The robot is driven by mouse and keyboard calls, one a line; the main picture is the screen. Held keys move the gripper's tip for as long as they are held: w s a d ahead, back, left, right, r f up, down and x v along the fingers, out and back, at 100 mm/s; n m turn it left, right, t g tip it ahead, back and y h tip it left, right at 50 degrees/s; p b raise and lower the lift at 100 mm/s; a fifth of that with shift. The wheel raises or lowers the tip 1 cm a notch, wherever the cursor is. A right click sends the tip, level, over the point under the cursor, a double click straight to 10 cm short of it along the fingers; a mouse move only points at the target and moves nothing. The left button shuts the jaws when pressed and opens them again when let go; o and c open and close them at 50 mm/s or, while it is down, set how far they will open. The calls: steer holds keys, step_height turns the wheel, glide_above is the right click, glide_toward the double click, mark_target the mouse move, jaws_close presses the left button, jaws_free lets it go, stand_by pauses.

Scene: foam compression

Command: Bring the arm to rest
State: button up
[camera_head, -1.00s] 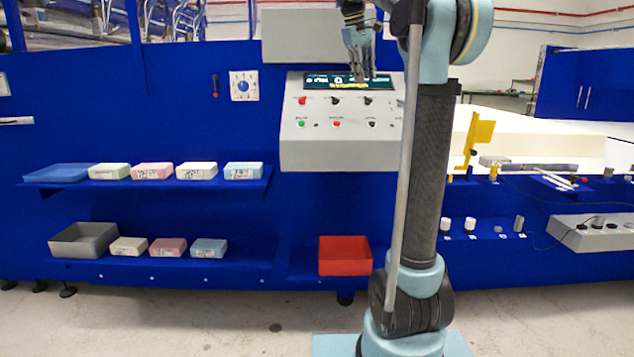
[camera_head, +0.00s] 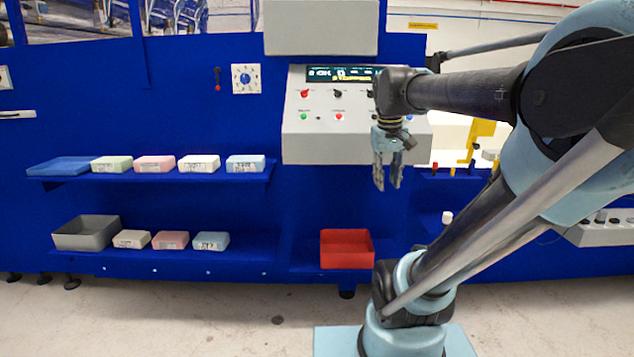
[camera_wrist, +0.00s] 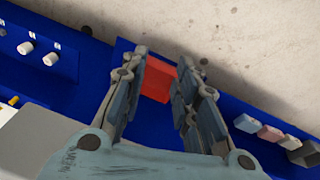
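My gripper (camera_head: 387,186) hangs pointing down in front of the right part of the grey control panel (camera_head: 310,148) in the head view. Its two fingers are apart with nothing between them. In the wrist view my gripper (camera_wrist: 163,90) is open too, with the red bin (camera_wrist: 158,80) far below, seen through the gap between the fingers. My arm is bent, its upper link running in from the right, and it hides part of the panel and the right side of the bench.
The red bin (camera_head: 346,250) stands on the lower shelf. Foam blocks (camera_head: 198,163) line the upper shelf at left, beside a blue tray (camera_head: 60,168). A grey bin (camera_head: 86,233) and more blocks (camera_head: 170,240) sit below. A yellow fixture (camera_head: 478,140) is at right.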

steer(key=s+f+m, duration=0.1)
steer(key=s+f, duration=0.5)
steer(key=f, duration=0.3)
steer(key=s+f+m+y, duration=0.1)
steer(key=s+f, duration=0.5)
steer(key=f, duration=0.4)
steer(key=shift+a, duration=0.25)
